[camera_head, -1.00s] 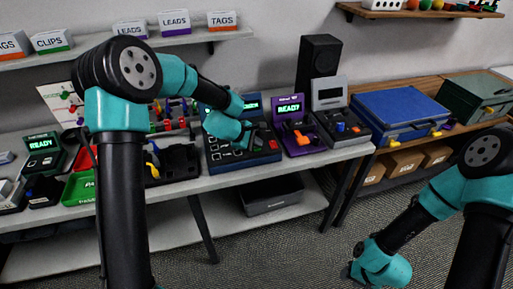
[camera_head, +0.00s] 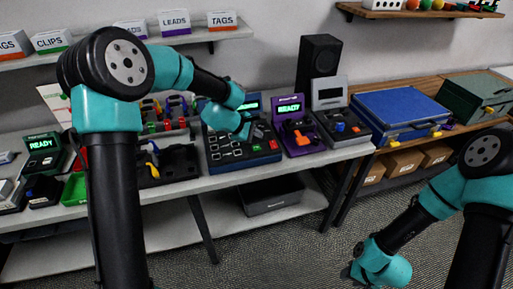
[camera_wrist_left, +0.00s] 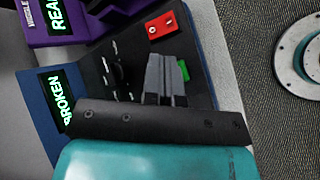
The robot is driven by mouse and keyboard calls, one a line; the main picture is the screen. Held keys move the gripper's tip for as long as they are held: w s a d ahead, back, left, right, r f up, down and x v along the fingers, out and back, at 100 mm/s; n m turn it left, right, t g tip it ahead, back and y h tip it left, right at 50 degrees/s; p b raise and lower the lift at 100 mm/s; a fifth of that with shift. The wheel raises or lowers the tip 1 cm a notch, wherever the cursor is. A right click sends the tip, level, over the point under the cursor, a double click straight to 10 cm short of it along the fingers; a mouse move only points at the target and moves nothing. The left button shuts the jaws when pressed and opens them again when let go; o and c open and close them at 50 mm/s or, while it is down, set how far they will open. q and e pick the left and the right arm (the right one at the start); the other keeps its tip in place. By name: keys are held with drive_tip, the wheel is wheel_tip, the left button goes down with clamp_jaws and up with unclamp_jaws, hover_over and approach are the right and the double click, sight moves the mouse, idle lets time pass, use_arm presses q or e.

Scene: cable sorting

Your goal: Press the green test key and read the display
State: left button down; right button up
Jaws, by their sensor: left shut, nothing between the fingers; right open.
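The blue tester (camera_head: 240,157) stands on the white bench, with a black sloped panel. In the left wrist view its display (camera_wrist_left: 63,97) reads BROKEN in green letters. The green key (camera_wrist_left: 184,70) shows beside my left gripper's fingers, partly hidden by them. A red key (camera_wrist_left: 162,25) sits farther along the same panel. My left gripper (camera_wrist_left: 166,65) is shut and empty, over the panel; I cannot tell whether it touches the green key. In the head view my left wrist covers part of the tester. My right gripper (camera_head: 352,271) is open and empty, low over the floor.
A purple device (camera_head: 292,135) showing READY stands right of the blue tester, and a grey one (camera_head: 343,127) beyond it. A black holder (camera_head: 170,165) stands left. A blue case (camera_head: 400,113) lies on the wooden bench. Floor before the benches is clear.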

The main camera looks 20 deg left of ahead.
use_arm(q)
drive_tip(key=shift+r, duration=1.35)
drive_tip(key=shift+f, duration=0.1)
